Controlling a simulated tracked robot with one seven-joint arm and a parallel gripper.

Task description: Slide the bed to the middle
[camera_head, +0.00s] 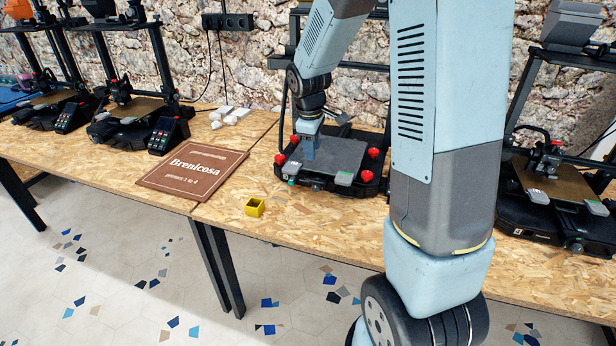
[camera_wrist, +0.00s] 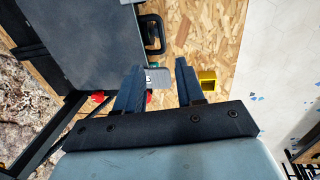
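The middle printer's bed (camera_head: 338,153) is a dark grey plate with red knobs at its corners and light grey tabs along its front edge. It also shows at upper left in the wrist view (camera_wrist: 80,45). My gripper (camera_head: 309,156) points down over the bed's left front part in the head view. In the wrist view my gripper (camera_wrist: 160,68) has its two dark fingers apart with no object clamped between them. A light grey tab (camera_wrist: 158,79) shows between the fingers, close to the left one and partly hidden by it. I cannot tell whether they touch.
A yellow open box (camera_head: 254,207) stands on the table in front of the printer. Other printers stand at left and at right (camera_head: 555,190).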

